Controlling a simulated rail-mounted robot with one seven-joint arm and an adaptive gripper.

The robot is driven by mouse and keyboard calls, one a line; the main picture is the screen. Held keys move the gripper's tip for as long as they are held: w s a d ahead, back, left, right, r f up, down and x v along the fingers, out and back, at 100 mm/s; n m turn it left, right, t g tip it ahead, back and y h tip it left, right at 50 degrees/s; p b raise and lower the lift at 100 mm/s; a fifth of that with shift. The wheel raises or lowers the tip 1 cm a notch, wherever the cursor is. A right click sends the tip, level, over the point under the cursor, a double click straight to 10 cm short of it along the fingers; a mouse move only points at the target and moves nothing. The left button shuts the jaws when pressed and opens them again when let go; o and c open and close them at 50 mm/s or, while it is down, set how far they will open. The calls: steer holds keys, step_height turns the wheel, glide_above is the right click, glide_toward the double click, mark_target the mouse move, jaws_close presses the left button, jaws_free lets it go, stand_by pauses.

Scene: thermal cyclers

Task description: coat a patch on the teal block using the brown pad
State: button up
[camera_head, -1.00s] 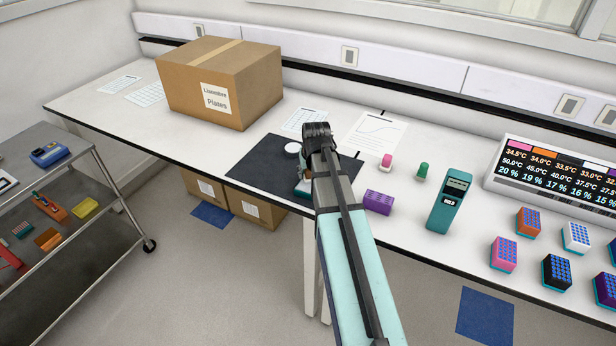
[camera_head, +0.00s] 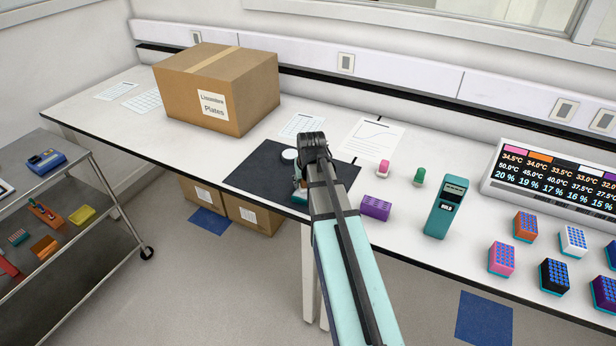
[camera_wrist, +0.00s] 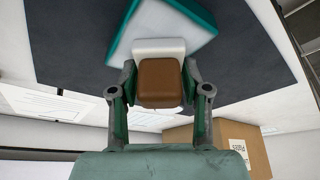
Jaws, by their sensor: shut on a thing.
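The brown pad (camera_wrist: 160,82), with a white layer at its far end, is held between the two fingers of my gripper (camera_wrist: 159,77) in the wrist view. The teal block (camera_wrist: 206,14) lies just beyond the pad at the top of that view, with a pale top face and teal edges. The pad's white end overlaps the block's pale face in the picture; I cannot tell if they touch. In the head view my arm hides most of the block and the pad; only a small teal part (camera_head: 299,198) shows beside the arm on the dark mat.
The dark mat (camera_head: 255,172) lies on the white bench, with a white round item (camera_head: 290,155) on it. A purple rack (camera_head: 376,207), pink and green small items and a teal handheld device (camera_head: 446,207) stand to the right. A large carton (camera_head: 219,88) stands behind left.

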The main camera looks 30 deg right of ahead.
mark_target(299, 195)
steer(key=s+a, duration=0.3)
steer(key=shift+s+a, duration=0.1)
steer(key=shift+a, duration=0.25)
step_height(299, 195, up, 3)
steer(key=shift+f+p, duration=0.2)
steer(key=shift+p, duration=0.6)
step_height(299, 195, up, 6)
steer(key=p, duration=0.3)
steer(key=shift+f+p, duration=0.25)
steer(key=shift+p, duration=0.05)
steer(key=shift+f, duration=0.15)
